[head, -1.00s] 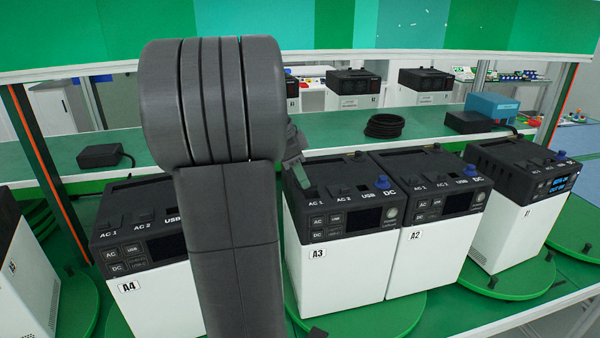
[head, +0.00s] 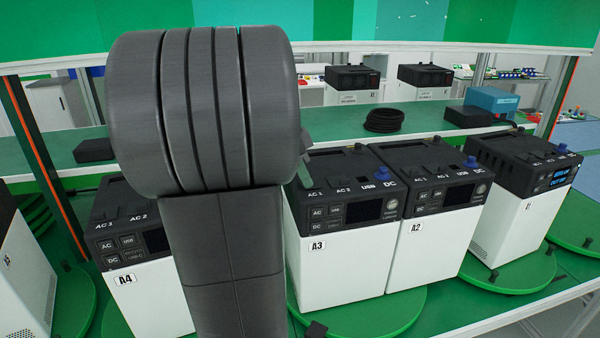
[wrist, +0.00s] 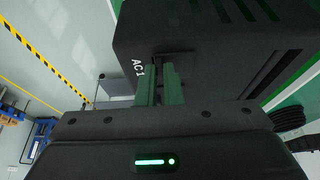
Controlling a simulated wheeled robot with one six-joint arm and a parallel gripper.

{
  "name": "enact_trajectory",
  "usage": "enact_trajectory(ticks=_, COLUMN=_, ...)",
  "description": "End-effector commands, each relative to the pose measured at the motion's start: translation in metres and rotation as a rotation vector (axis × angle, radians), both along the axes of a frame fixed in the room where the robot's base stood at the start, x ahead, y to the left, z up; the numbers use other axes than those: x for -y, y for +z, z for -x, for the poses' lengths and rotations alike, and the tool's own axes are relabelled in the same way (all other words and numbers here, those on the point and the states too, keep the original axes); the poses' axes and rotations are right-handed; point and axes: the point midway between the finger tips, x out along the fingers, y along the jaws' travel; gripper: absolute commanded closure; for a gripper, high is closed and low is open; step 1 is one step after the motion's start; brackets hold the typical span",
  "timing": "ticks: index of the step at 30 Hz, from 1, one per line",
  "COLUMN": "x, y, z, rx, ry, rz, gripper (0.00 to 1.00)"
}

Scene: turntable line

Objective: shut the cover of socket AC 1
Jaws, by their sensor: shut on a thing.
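Power unit A3 (head: 340,268) stands in the middle of the head view, a white box with a black top. Its labels AC 1, AC 2, USB and DC run along the top. My gripper (head: 304,172) is at the AC 1 spot at its left, mostly hidden behind my arm. In the wrist view the two green fingers of my gripper (wrist: 159,86) are close together beside the AC 1 label. They are shut on the dark AC 1 cover (wrist: 173,58), which is partly hidden by the fingers. The cover's exact angle cannot be told.
Unit A2 (head: 430,240) stands close to A3's right, and unit A4 (head: 150,290) is at the left, partly behind my arm. Another unit (head: 510,225) is at the far right. A black cable coil (head: 384,120) and a blue box (head: 492,102) lie on the back shelf.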

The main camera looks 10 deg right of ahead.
Motion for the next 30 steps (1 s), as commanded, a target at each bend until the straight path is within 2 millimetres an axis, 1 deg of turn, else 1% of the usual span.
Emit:
enact_trajectory(ticks=1, x=0.0, y=-0.001, z=0.006, rx=0.002, ry=0.0, rz=0.0, gripper=1.0)
enact_trajectory(ticks=4, x=0.0, y=-0.001, z=0.012, rx=0.001, ry=0.0, rz=0.0, gripper=1.0)
enact_trajectory(ticks=14, x=0.0, y=0.0, z=0.014, rx=-0.004, ry=-0.002, rz=-0.001, gripper=1.0)
enact_trajectory(ticks=15, x=0.0, y=0.0, z=0.015, rx=-0.004, ry=-0.002, rz=-0.001, gripper=0.86)
enact_trajectory(ticks=17, x=0.0, y=0.0, z=0.014, rx=-0.004, ry=-0.002, rz=-0.001, gripper=0.74)
enact_trajectory(ticks=18, x=0.0, y=0.0, z=0.014, rx=-0.003, ry=-0.001, rz=0.0, gripper=0.71)
enact_trajectory(ticks=26, x=0.0, y=0.001, z=0.014, rx=-0.001, ry=0.0, rz=0.0, gripper=0.71)
enact_trajectory(ticks=30, x=-0.004, y=0.01, z=0.013, rx=0.003, ry=0.001, rz=0.0, gripper=0.71)
